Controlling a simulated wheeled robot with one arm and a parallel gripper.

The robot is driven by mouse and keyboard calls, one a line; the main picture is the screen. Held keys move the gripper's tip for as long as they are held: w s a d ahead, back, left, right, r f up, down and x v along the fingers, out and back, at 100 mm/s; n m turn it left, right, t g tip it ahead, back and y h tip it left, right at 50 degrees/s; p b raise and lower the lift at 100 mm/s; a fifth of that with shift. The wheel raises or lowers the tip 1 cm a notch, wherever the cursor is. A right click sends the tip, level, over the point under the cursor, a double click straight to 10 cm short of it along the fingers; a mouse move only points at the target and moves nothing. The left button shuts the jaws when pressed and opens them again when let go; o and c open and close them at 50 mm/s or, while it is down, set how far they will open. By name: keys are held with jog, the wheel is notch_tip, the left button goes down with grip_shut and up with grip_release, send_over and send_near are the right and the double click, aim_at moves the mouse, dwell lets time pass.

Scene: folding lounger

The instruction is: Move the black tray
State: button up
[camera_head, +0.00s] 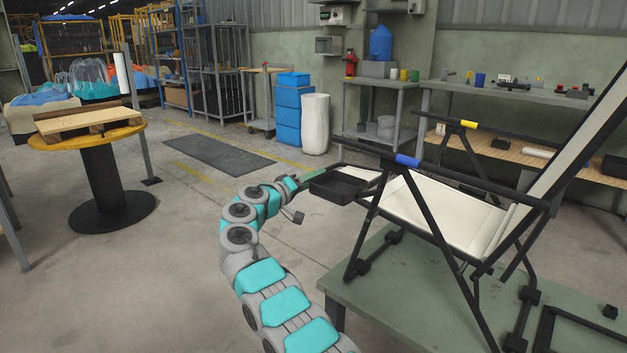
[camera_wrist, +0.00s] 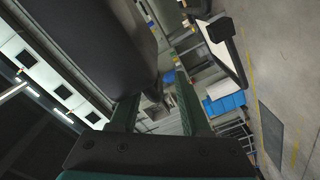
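The black tray (camera_head: 338,187) is a shallow open box at the left end of the lounger's side frame, beyond the green table's edge. It looks level and empty. My gripper (camera_head: 312,174) is at the tray's far left side, with its fingertips partly hidden there. In the wrist view, the two green fingers of my gripper (camera_wrist: 157,100) stand apart with a gap between them. A large dark surface (camera_wrist: 95,40), probably the tray, covers part of the left finger. I cannot tell whether the fingers touch it.
The folding lounger (camera_head: 440,215) with black frame and cream seat stands on the green table (camera_head: 400,290). A round yellow-topped table (camera_head: 88,130) with a pallet is at left. Workbenches (camera_head: 530,105) line the back right.

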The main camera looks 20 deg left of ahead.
jog(key=shift+s+a+r, duration=0.1)
jog(key=shift+s, duration=0.05)
jog(key=shift+s, duration=0.1)
jog(key=b+v, duration=0.2)
jog(key=v, duration=0.5)
jog(key=shift+s, duration=0.25)
jog(key=shift+a, duration=0.1)
jog(key=shift+s, duration=0.1)
dwell(0.3)
